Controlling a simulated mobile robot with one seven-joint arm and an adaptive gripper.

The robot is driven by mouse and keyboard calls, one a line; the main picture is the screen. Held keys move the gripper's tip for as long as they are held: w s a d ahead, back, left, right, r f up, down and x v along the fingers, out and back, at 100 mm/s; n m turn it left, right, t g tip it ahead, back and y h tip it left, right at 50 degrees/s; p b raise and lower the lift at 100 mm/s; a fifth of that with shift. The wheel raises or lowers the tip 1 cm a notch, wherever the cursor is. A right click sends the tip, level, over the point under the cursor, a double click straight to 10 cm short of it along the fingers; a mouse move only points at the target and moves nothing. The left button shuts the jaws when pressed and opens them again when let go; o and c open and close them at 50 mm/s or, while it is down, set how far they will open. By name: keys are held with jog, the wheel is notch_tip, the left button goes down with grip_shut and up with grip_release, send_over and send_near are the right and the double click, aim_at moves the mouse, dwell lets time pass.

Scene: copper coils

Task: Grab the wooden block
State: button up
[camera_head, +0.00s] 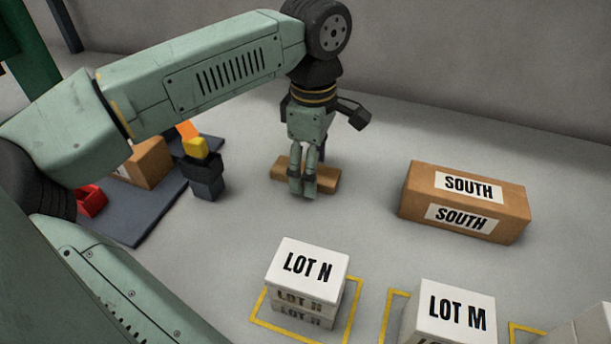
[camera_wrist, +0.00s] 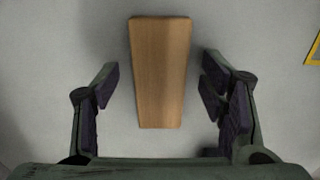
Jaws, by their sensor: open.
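The wooden block (camera_head: 323,181) is a plain brown bar lying flat on the grey floor. In the head view my gripper (camera_head: 303,190) points down right at the block and its fingers hide the block's middle. In the wrist view the block (camera_wrist: 160,70) lies lengthwise between the two open fingers of my gripper (camera_wrist: 158,95). A gap of floor shows on each side, so neither finger touches the block there. The head view does not show clearly how high the fingertips are over the floor.
A cardboard box marked SOUTH (camera_head: 467,202) stands to the right. White boxes marked LOT N (camera_head: 307,262) and LOT M (camera_head: 455,306) stand in front, by yellow floor markings. A dark mat (camera_head: 137,230) with a carton (camera_head: 150,162) and a red item (camera_head: 90,200) lies left. A dark, yellow-topped object (camera_head: 204,172) stands nearby.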

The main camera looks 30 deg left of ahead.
jog(key=shift+c, duration=0.5)
jog(key=c, duration=1.1)
jog(key=shift+c, duration=0.2)
